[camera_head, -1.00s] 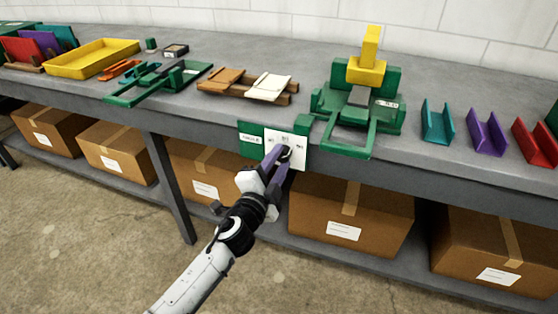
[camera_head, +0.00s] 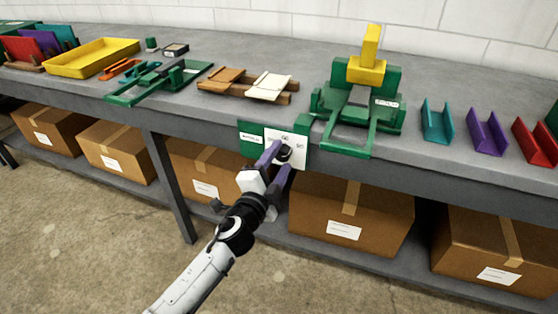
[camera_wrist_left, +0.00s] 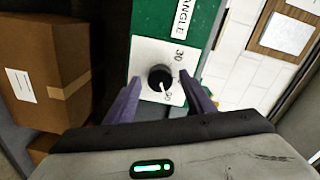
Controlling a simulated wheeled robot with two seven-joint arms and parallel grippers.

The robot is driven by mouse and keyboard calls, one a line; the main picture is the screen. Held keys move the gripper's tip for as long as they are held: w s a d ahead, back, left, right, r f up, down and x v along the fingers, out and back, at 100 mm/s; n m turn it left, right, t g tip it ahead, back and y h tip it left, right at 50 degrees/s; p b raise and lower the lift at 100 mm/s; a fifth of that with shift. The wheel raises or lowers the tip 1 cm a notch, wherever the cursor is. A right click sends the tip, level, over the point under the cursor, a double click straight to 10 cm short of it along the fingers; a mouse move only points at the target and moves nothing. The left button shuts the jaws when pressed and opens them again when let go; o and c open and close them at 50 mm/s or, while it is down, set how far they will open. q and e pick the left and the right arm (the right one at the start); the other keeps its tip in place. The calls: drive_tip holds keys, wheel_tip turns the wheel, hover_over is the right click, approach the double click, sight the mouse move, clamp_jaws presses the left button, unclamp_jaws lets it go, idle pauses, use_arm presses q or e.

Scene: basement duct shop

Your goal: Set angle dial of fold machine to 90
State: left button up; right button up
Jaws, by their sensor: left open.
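The angle dial is a black round knob (camera_head: 284,154) on a white plate (camera_head: 299,160) with printed numbers, fixed to a green panel (camera_head: 250,139) at the bench's front edge. In the left wrist view the knob (camera_wrist_left: 160,78) has a white pointer line aimed down and slightly right, toward a partly covered number that looks like 90. A 30 shows above it on the plate. My left gripper (camera_head: 277,159) is open, its purple fingers on either side of the knob with gaps; it also shows in the wrist view (camera_wrist_left: 158,92). My right gripper is out of view.
The green fold machine (camera_head: 345,138) with a yellow block (camera_head: 366,72) stands on the bench above the panel. Teal (camera_head: 437,124), purple (camera_head: 487,135) and red channels sit to its right. Cardboard boxes (camera_head: 348,216) fill the shelf below. The floor in front is clear.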

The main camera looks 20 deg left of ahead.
use_arm(q)
drive_tip(key=s, duration=1)
drive_tip(key=shift+s+a, duration=0.2)
